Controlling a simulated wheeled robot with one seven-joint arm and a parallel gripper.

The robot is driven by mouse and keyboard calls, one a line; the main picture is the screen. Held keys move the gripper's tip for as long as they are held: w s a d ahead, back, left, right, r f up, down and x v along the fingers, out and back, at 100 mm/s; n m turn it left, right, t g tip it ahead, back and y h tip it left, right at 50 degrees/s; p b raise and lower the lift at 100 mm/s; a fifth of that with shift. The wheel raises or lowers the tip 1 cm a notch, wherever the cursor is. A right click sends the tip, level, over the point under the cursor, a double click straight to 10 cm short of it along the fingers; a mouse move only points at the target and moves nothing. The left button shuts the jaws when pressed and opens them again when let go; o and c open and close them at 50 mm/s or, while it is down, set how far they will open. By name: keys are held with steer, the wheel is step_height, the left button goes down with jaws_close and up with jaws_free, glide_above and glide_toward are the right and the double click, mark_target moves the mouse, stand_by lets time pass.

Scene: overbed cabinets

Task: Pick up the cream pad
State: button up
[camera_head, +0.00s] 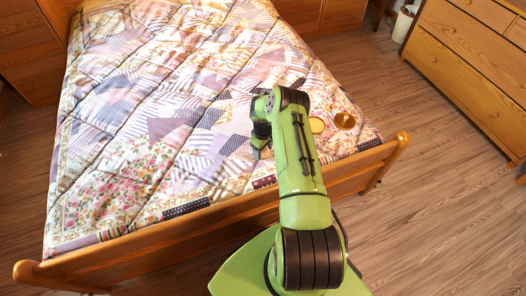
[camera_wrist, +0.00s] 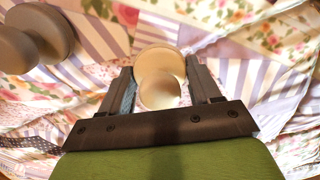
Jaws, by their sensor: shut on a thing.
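The cream pad (camera_wrist: 160,62) shows in the wrist view as a pale round disc with a rounded knob on its near side. My gripper (camera_wrist: 161,78) has one finger on each side of it and is shut on it. In the head view, my gripper (camera_head: 260,151) is low over the bed near its foot end, partly hidden by my green arm. I cannot make out the pad there. I cannot tell whether the pad is clear of the quilt.
A grey-brown knobbed thing (camera_wrist: 36,35) is at upper left in the wrist view. A gold round dish (camera_head: 317,125) and a brown one (camera_head: 344,121) lie on the quilt (camera_head: 120,125). The wooden footboard (camera_head: 170,234) crosses the near side. A drawer chest (camera_head: 470,65) stands at right.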

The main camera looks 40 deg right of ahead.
step_height(320, 180, up, 10)
steer(key=p, duration=0.3)
steer(key=o, duration=0.4)
steer(key=shift+c, duration=1.5)
